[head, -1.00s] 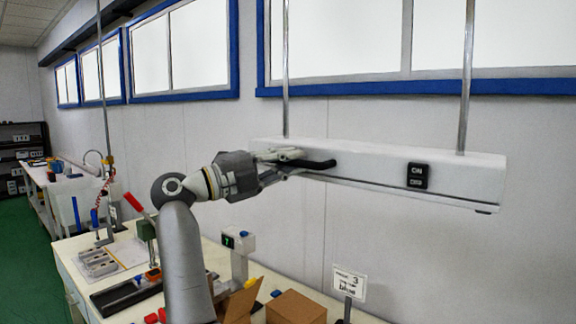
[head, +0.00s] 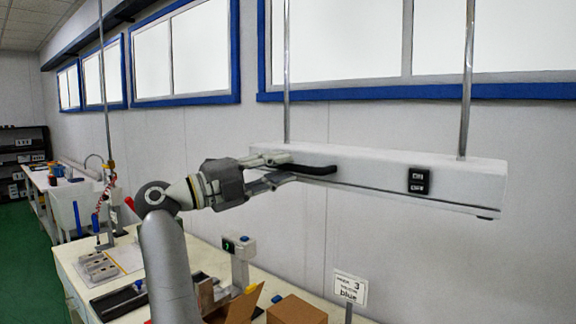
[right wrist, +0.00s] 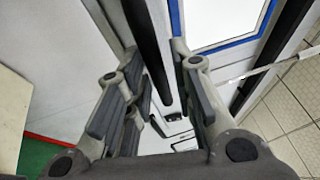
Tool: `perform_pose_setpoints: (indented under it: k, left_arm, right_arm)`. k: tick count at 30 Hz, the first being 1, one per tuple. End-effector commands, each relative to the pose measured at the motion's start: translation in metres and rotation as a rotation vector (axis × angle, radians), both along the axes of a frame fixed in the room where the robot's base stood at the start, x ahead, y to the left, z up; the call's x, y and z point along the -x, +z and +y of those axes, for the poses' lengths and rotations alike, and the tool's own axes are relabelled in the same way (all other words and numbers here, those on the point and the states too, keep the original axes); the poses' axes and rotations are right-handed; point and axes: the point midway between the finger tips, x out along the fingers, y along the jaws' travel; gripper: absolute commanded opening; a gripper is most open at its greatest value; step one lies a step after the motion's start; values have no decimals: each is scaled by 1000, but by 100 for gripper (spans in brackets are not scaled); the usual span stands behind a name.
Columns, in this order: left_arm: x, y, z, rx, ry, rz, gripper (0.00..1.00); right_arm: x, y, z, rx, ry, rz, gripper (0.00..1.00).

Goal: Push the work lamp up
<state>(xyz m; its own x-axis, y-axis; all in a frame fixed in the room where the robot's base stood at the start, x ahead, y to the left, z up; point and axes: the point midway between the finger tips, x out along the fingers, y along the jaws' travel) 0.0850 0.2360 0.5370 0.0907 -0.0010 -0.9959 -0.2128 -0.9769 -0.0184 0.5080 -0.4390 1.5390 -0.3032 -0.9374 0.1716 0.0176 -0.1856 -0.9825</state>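The work lamp (head: 390,185) is a long pale bar hung on two thin metal rods, with a black switch panel (head: 418,180) on its front. My right gripper (head: 277,168) is at that end, one finger above and one below the handle's inner part. In the right wrist view the fingers (right wrist: 150,100) stand apart with the dark handle (right wrist: 148,50) between them and visible gaps. I cannot tell whether either finger touches it. My left gripper is not in view.
The wall with blue-framed windows stands behind the lamp. The space in front of the lamp is clear.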

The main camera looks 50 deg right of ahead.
Motion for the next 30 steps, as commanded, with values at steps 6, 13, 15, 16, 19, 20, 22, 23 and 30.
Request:
perform_pose_setpoints:
  k: [6,13,15,16,19,20,22,23,30]
  left_arm:
    - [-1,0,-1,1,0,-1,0]
    - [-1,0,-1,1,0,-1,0]
    - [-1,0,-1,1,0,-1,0]
    - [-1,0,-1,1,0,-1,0]
    - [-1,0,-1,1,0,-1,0]
    - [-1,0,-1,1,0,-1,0]
    - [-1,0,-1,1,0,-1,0]
    - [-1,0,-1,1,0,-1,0]
    - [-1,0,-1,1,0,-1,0]
  right_arm:
    - [-16,-8,46,-1,4,3,23]
    - [-26,-14,78,1,2,1,23]
    - [-27,-14,83,2,1,0,23]
    - [-28,-15,84,2,1,0,23]
    - [-28,-15,86,2,0,0,23]
    - [-28,-15,86,2,0,0,23]
    - [-28,-15,86,2,0,0,23]
    - [-28,-15,86,2,0,0,23]
    - [-28,-15,86,2,0,0,23]
